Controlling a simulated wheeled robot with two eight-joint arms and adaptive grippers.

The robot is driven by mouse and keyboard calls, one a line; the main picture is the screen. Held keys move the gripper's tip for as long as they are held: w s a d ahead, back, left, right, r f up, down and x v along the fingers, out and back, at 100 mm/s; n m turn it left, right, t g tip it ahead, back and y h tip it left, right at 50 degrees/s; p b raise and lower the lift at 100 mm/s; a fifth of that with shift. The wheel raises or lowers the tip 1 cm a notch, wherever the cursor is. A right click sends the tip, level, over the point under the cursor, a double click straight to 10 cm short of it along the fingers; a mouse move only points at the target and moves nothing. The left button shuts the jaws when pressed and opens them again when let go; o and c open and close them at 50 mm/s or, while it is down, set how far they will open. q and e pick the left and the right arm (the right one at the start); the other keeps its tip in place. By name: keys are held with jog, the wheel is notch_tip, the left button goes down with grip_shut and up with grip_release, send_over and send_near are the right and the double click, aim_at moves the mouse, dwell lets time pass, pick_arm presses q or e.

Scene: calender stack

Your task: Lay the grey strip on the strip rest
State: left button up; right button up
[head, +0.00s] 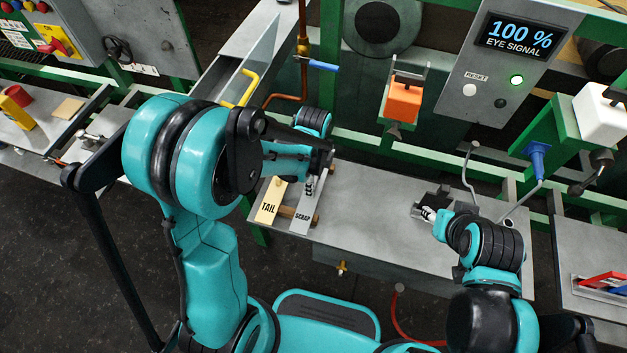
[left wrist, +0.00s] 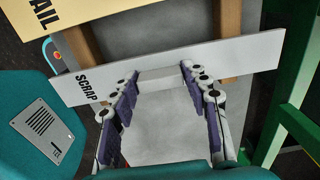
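The grey strip (head: 304,216), marked SCRAP, lies beside a tan strip (head: 268,200) marked TAIL. In the left wrist view the grey strip (left wrist: 232,58) crosses two wooden bars (left wrist: 228,95), which look like the strip rest (head: 289,212). I cannot tell whether it touches them. My left gripper (head: 311,184) is over the strip; its purple-padded fingers (left wrist: 159,70) close on both sides of a pale block on the strip. My right gripper (head: 429,214) is at a small dark fixture on the table's right; its fingers are too small to read.
The grey table (head: 365,215) is clear between the two grippers. An orange block (head: 403,101) hangs on the green frame behind. A panel (head: 510,60) reads 100 % EYE SIGNAL with a green lamp lit. A yellow handle (head: 249,88) stands at the back left.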

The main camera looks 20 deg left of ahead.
pick_arm(q)
jog(key=shift+o, duration=0.6)
jog(key=shift+r, duration=0.25)
notch_tip(320, 180, up, 11)
jog(key=p, duration=0.5)
jog(key=s+a+r+n+t, duration=0.4)
jog(key=s+r+n+t, duration=0.3)
jog(key=n, duration=1.1)
jog(key=s+r, duration=0.2)
jog(key=s, duration=0.1)
jog(key=shift+s+a, duration=0.15)
jog(key=shift+a, duration=0.2)
